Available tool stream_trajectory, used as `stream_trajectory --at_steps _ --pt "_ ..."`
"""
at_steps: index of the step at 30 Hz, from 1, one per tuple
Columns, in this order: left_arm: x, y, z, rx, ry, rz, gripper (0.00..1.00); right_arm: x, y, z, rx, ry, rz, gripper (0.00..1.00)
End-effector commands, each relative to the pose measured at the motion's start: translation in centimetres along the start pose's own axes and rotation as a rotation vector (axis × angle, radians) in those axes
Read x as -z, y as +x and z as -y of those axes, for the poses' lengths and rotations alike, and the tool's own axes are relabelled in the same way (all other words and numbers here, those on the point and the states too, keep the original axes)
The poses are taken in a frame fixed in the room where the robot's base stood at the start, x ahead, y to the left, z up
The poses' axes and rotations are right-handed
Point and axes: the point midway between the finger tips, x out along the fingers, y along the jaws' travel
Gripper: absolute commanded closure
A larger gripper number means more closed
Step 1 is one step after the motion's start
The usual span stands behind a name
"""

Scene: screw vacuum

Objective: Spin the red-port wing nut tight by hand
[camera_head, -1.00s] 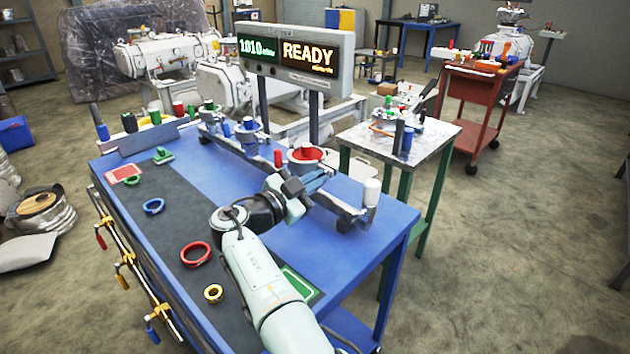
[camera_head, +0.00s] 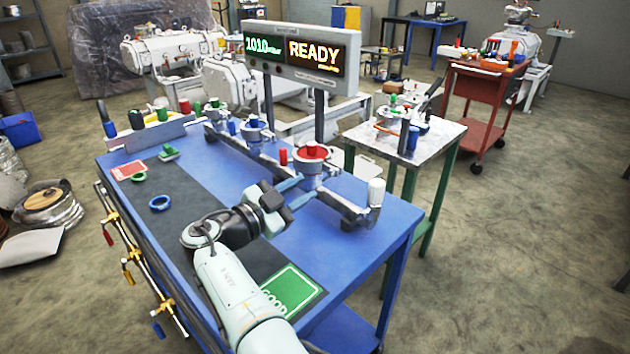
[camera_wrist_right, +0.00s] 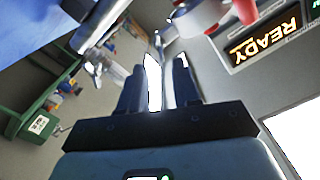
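The red port (camera_head: 311,152) is a round red-topped fitting on the manifold rail along the back edge of the blue bench. In the right wrist view, its red-and-white body (camera_wrist_right: 198,14) sits at the top, beyond the fingertips. I cannot make out the wing nut itself; it is too small or hidden. My right gripper (camera_head: 298,190) is just in front of and below the red port, apart from it. My left gripper is not in view.
A red handle (camera_head: 283,157) stands beside the port and a white-capped post (camera_head: 375,193) at the rail's right end. A blue ring (camera_head: 160,203) and a green GOOD card (camera_head: 290,291) lie on the bench. The display (camera_head: 318,50) reads READY.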

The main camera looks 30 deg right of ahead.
Motion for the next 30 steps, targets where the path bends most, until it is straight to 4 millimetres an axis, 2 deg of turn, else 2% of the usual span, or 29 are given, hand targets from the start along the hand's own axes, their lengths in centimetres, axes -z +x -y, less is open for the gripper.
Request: stream_trajectory --at_steps 1,6,12,27,30 --pt "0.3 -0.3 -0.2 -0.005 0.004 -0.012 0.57 0.0 -1.4 0.1 0.003 -0.001 0.001 0.68" --pt "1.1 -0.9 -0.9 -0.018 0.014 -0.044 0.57 0.0 -4.8 0.1 0.002 0.000 0.001 0.68" --pt "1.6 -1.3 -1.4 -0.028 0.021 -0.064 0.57 0.0 -6.9 0.0 0.001 0.000 0.000 0.68" --pt "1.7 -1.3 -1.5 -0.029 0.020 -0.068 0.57 0.0 -7.2 0.0 0.000 -0.001 0.002 0.68" --pt "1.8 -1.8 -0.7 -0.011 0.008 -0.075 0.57 -0.6 -6.9 -0.2 -0.013 -0.046 0.052 0.68"
